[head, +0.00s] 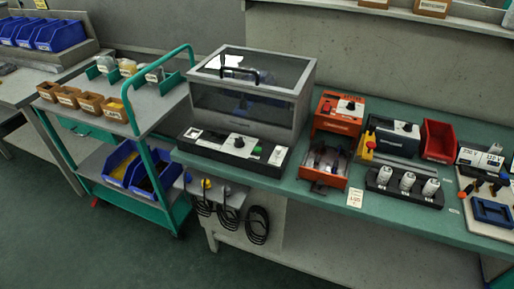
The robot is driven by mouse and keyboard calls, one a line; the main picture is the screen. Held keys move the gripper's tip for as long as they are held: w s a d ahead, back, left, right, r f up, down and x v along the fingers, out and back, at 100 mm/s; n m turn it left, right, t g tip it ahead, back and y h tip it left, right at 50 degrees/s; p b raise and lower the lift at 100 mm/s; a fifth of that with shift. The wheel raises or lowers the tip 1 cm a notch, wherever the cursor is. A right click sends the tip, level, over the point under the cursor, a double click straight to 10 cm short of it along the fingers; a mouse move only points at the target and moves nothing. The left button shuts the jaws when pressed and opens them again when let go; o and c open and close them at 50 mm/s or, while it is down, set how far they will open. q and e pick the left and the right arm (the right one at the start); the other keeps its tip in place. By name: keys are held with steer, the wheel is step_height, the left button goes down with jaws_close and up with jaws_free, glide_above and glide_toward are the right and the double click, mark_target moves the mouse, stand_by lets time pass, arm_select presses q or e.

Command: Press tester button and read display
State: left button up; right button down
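A grey case with a clear lid and a black handle, which looks like the tester (303,112), stands on the green bench. The display is too small to read. The lid looks closed; what lies inside is hard to make out. Neither of my grippers is in view.
An orange device (337,113), a dark blue-grey device (394,133), a red bin (438,140) and a black rack with white cylinders (404,188) stand to the right. A green-framed trolley (152,103) stands at the left. Black cables (257,226) hang below the bench front.

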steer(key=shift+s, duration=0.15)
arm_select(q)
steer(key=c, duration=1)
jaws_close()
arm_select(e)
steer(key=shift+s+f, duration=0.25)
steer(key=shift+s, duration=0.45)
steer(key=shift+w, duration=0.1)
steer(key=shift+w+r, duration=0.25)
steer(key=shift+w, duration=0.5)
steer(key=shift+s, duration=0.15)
